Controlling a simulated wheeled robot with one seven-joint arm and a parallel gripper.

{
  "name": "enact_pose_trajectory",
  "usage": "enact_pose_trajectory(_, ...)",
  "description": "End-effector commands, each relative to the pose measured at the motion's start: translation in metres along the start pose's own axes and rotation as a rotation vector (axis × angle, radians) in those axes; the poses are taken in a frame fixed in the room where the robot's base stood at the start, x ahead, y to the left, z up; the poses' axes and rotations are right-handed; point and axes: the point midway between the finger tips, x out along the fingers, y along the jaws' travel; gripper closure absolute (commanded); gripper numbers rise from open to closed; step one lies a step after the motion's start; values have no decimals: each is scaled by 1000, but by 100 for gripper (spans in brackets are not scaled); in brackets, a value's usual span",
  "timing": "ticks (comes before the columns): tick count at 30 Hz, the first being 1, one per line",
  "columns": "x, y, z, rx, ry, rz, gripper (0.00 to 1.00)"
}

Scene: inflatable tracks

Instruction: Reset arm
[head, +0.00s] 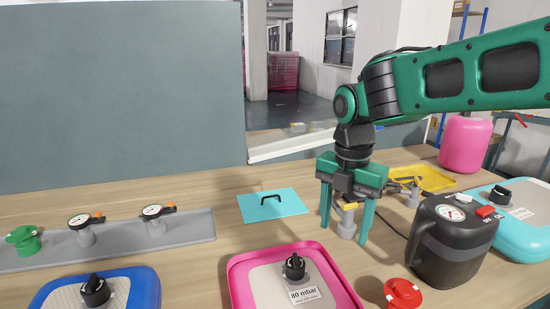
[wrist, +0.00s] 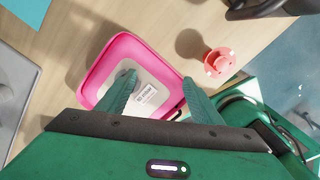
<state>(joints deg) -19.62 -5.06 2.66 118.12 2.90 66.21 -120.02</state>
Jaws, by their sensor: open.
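My gripper (head: 344,233) is open and points down above the wooden table, right of the cyan plate and left of the black pump. In the wrist view my gripper (wrist: 159,77) has its two green fingers spread, with the pink-rimmed pad (wrist: 97,60) below and between them. I see nothing held. In the head view a small grey fitting (head: 347,224) with a yellow part shows between the fingers; it seems to stand behind them. The pink-rimmed pad (head: 241,277) with a black knob and an "80 mbar" label lies in front.
A black pump (head: 445,255) with a gauge and a red cap (head: 402,294) stand to the right. A cyan plate (head: 272,207) with a handle lies left. A grey tray (head: 190,233) holds two gauges. A yellow tray (head: 438,178) and pink canister (head: 465,143) are behind.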

Motion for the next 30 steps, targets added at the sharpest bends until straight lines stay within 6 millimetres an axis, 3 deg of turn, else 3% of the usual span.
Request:
enact_pose_trajectory(6,10,-81,35,653,-8,-5,40)
enact_pose_trajectory(12,22,-151,49,1243,-10,-7,40)
enact_pose_trajectory(18,37,-218,47,1827,-5,-10,40)
enact_pose_trajectory(24,56,-278,31,2410,6,-20,40)
enact_pose_trajectory(30,71,-315,12,2834,18,-32,40)
